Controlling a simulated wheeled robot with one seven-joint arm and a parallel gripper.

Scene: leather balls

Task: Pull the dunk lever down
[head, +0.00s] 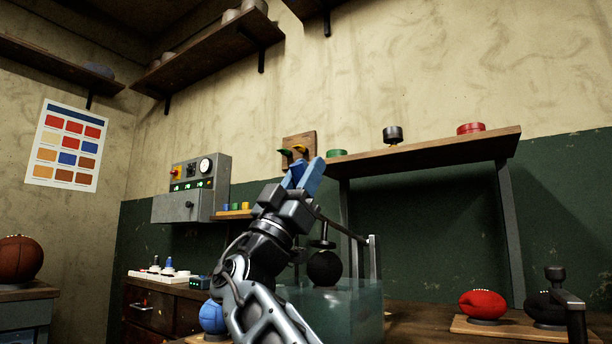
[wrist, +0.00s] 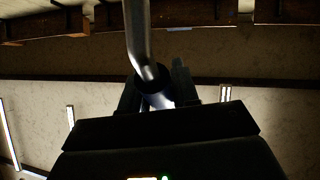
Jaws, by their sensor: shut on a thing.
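My gripper (head: 304,180) is raised in the middle of the head view, above and left of the tank. In the wrist view my gripper (wrist: 160,90) is shut on the dunk lever (wrist: 139,38), around its blue grip near the bent end. In the head view the lever (head: 346,229) slopes from a metal post up and left toward my gripper; its gripped end is mostly hidden. A black ball (head: 324,268) hangs from a rod above the clear, water-filled tank (head: 350,308); the ball's underside is close to the tank's top.
A wooden shelf (head: 430,153) with coloured tins stands behind, right of my gripper. A grey control box (head: 192,188) is on the wall at left. A blue ball (head: 212,317) sits beside my arm; a red ball (head: 483,304) lies on a board at right.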

